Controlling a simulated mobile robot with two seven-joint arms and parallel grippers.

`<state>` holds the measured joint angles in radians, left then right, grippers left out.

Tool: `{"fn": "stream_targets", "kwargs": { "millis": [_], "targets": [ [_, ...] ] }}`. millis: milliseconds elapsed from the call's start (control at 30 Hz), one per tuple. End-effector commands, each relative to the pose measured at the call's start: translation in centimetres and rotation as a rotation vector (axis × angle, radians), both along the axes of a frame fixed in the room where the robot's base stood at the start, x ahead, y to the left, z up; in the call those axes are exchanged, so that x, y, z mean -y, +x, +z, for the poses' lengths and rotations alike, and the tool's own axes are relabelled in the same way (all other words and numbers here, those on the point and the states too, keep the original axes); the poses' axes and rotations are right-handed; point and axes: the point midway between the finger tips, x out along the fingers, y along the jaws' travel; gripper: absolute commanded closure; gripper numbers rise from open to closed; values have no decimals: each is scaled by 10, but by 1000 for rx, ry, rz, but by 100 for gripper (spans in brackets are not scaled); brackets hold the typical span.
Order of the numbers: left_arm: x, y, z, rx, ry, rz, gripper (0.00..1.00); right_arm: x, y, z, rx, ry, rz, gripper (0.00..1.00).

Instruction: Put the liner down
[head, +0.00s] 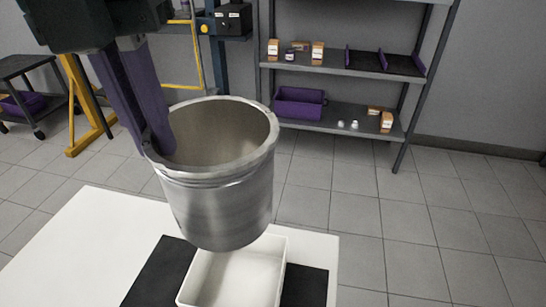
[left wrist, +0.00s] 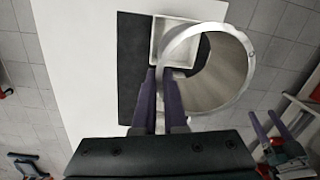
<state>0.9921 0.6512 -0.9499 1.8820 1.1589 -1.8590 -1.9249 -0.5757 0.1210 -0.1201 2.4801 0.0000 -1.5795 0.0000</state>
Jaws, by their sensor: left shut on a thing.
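The liner (head: 222,195) is a silver metal cylinder with a flanged rim, open at the top. My left gripper (head: 158,148) is shut on its rim at the left, one finger inside and one outside the wall. In the left wrist view the gripper (left wrist: 165,80) meets the liner's rim, and the liner (left wrist: 222,68) covers part of the white tray (left wrist: 163,28).
A black mat (head: 155,275) lies under the tray on the table. The table's left part is bare. A grey shelf (head: 345,68) with a purple bin (head: 299,104) and small boxes stands at the back. A dark cart (head: 30,68) and a yellow frame (head: 85,105) stand at the back left.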

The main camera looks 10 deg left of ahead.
Motion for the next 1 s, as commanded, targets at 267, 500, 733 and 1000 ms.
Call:
{"fn": "stream_targets", "kwargs": {
  "millis": [267,500,733,1000],
  "targets": [
    [0,-2,-75,-7,0,1,100,-1,-3,-10,-9,4,-3,32],
    [0,-1,-134,-3,0,-1,100,-1,-3,-16,-9,4,-3,32],
    [0,0,-155,0,0,-1,100,-1,-3,-19,-9,3,-2,32],
    [0,0,-192,-1,0,-1,100,-1,-2,-25,-7,3,-2,32]
  ]
}}
